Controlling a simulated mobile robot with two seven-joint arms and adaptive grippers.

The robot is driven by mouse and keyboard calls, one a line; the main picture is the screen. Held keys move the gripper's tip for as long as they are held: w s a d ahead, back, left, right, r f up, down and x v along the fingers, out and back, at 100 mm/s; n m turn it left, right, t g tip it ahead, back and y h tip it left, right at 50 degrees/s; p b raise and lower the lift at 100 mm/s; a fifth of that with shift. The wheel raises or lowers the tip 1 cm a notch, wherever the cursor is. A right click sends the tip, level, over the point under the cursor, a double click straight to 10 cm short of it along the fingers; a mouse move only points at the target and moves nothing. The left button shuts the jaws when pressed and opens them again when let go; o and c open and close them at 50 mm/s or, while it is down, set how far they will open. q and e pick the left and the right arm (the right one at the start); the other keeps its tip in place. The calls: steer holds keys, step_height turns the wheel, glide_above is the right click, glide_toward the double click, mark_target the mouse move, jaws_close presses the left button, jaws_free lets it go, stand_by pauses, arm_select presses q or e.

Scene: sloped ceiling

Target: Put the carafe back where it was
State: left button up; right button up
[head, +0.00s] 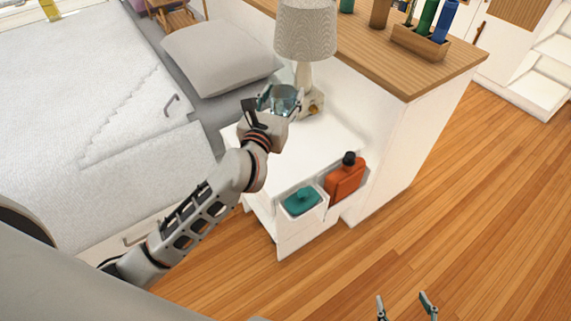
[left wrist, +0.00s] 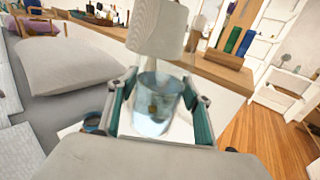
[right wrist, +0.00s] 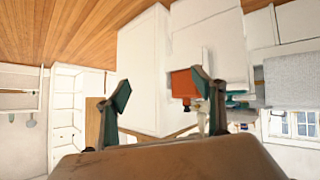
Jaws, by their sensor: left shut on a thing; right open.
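The carafe (head: 287,97), a clear bluish glass vessel, is held in my left gripper (head: 280,100) above the back of the white nightstand (head: 323,140), in front of the lamp. In the left wrist view the carafe (left wrist: 158,100) stands roughly upright between the two teal finger pads of my left gripper (left wrist: 160,112). Whether its base touches the nightstand top is hidden. My right gripper (head: 407,307) is open and empty over the floor at the bottom of the head view. Its spread fingers (right wrist: 163,98) also show in the right wrist view.
A lamp (head: 306,35) stands at the nightstand's back. An open compartment at its front holds a teal object (head: 301,202) and an orange bottle (head: 345,178). A bed with a grey pillow (head: 220,58) lies left. A wooden-topped cabinet (head: 410,75) stands behind. The nightstand's front top is clear.

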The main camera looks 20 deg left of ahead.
arm_select(q)
steer(key=shift+w, duration=0.35)
step_height(320, 180, down, 9)
steer(key=b, duration=0.3)
steer(key=shift+r, duration=0.1)
step_height(320, 180, down, 11)
steer(key=b, duration=0.5)
steer(key=shift+b, duration=0.35)
steer(key=shift+f+b, duration=0.2)
steer(key=shift+b, duration=0.1)
steer(key=o, duration=1)
steer(key=shift+o, duration=0.2)
arm_select(e)
steer(key=a+f, duration=0.2)
steer(key=f, duration=0.1)
steer(key=shift+f+y, duration=0.1)
steer(key=shift+y, duration=0.2)
steer(key=shift+w, duration=0.1)
